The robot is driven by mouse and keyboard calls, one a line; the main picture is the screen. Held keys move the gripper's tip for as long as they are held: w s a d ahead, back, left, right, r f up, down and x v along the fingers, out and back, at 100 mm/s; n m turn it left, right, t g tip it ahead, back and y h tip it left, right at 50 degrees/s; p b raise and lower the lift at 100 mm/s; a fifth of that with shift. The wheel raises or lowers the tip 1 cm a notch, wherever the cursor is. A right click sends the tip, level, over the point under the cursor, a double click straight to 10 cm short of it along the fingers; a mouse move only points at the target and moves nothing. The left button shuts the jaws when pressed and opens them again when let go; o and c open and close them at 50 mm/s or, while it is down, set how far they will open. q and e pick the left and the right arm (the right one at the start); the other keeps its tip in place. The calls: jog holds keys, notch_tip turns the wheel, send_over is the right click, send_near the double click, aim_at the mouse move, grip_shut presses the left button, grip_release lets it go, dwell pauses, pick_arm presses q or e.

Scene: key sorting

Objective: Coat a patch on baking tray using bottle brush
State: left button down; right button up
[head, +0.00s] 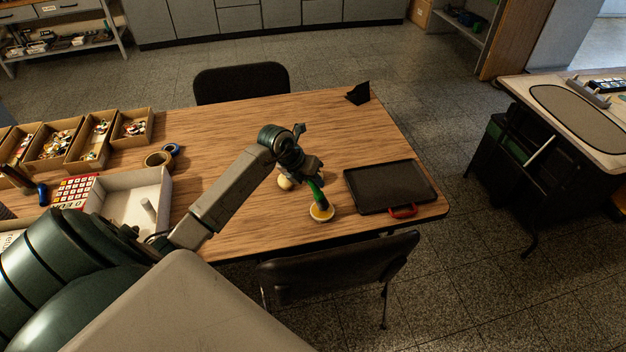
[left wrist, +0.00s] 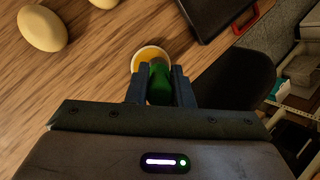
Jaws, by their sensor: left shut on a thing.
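My left gripper (head: 312,174) is shut on a green brush (head: 317,190), which I take for the bottle brush. In the left wrist view the green brush (left wrist: 159,82) sits between the two fingers (left wrist: 158,88). Its lower end is over or in a small white-rimmed bowl (head: 321,213) with yellow-orange contents; the bowl also shows in the left wrist view (left wrist: 150,52). I cannot tell whether the tip touches the contents. The dark baking tray (head: 388,184) lies flat to the right of the bowl, apart from the gripper. My right gripper is not in view.
Pale eggs (left wrist: 42,28) lie left of the bowl. The tray has a red handle (head: 403,211) at its front. Cardboard boxes (head: 133,124), tape (head: 158,159) and a white box (head: 130,196) occupy the table's left. A chair (head: 340,268) stands at the front edge.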

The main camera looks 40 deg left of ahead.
pick_arm(q)
jog(key=shift+f+b, duration=0.45)
jog(key=shift+f, duration=0.15)
dwell(0.3)
dwell(1.3)
jog(key=shift+r+p, duration=2.05)
jog(key=shift+r, duration=1.5)
jog(key=shift+f, duration=0.15)
